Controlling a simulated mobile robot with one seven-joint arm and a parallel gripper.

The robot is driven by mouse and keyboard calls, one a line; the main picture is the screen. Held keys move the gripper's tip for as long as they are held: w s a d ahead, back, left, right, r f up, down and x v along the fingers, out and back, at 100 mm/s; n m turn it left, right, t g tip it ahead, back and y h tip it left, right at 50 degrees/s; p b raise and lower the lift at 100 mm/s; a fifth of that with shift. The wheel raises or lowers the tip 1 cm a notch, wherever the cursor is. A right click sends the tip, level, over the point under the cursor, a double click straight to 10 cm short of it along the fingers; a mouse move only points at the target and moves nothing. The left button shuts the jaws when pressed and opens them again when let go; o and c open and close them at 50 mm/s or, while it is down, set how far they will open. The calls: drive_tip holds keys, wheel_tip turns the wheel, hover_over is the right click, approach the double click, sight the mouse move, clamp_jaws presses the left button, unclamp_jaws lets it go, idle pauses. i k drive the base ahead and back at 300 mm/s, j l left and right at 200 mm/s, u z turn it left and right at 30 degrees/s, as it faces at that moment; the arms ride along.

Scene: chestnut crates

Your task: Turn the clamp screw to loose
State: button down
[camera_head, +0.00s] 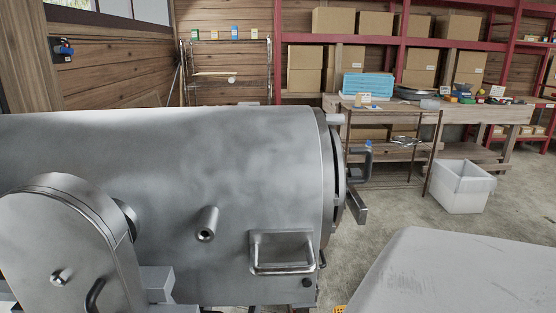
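A large grey metal drum (200,150) lies on its side across the left half of the view. At its right end is a round rim with a dark gap (340,165) and a grey angled lever or bracket (357,205) sticking out. A short hollow stub (207,224) and a bar handle (285,267) stand on the drum's near side. A rounded grey housing (65,240) with a small knob (61,277) is at the lower left. I cannot tell which of these parts is the clamp screw, or whether it is tight. My gripper is not in view.
A smooth grey surface (450,275) fills the lower right. A white bin (461,187) stands on the floor beyond. A wooden workbench (430,107) with a blue crate (367,84) and small items is behind, under red shelves of cardboard boxes (333,21). Bare floor shows between drum and bin.

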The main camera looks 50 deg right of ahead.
sight(352, 172)
drive_tip(key=k+l+z, duration=0.15)
drive_tip(key=l+z, duration=0.65)
drive_tip(key=l, duration=0.2)
drive_tip(key=l+z, duration=0.4)
drive_tip(key=i+l+z, duration=0.1)
drive_tip(key=l+z, duration=0.15)
drive_tip(key=z, duration=0.25)
drive_tip(key=i+l+z, duration=0.1)
drive_tip(key=l+z, duration=0.15)
drive_tip(key=z, duration=0.2)
